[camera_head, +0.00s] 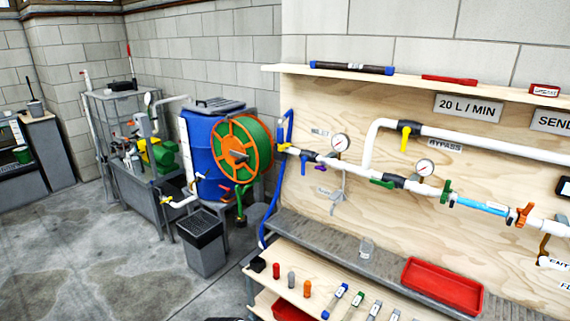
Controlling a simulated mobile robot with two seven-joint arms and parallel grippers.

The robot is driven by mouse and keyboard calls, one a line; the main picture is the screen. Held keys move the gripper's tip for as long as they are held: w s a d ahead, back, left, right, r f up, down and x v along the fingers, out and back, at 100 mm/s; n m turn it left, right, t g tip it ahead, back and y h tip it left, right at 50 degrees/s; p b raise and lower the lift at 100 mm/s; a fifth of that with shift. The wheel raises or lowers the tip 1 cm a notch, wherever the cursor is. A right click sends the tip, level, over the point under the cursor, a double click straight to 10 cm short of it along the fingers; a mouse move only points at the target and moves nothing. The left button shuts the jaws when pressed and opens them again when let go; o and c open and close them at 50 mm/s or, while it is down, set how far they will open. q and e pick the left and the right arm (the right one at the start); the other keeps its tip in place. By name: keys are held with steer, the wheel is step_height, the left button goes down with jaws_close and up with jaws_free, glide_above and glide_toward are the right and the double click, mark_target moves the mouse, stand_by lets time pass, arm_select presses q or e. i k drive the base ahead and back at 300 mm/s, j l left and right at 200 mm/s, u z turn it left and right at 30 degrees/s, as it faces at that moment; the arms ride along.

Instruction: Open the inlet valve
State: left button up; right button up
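A wooden panel (330,101) carries white piping with several valves. At its left end, a yellow fitting (283,148) joins a blue hose, and a valve with a blue handle (304,164) sits just right of it. The blue handle hangs down across the pipe. A small label (320,132) above is too small to read surely. A purple handle (320,168) and a green handle (382,183) sit further along the pipe. A yellow-handled valve (405,138) is on the upper pipe, near the BYPASS label (445,145). Neither of my grippers is in view.
A grey shelf (330,240) runs below the panel, with a red tray (442,285) on it. A lower wooden shelf (268,284) holds several small parts. A blue barrel (203,150), a hose reel (240,150) and a grey bin (205,255) stand left. Open floor (80,260) lies at left.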

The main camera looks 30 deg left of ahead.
mark_target(304, 159)
steer(key=i+j+u, duration=0.8)
steer(key=i, duration=0.3)
steer(key=k+l, duration=0.05)
steer(key=l, duration=0.05)
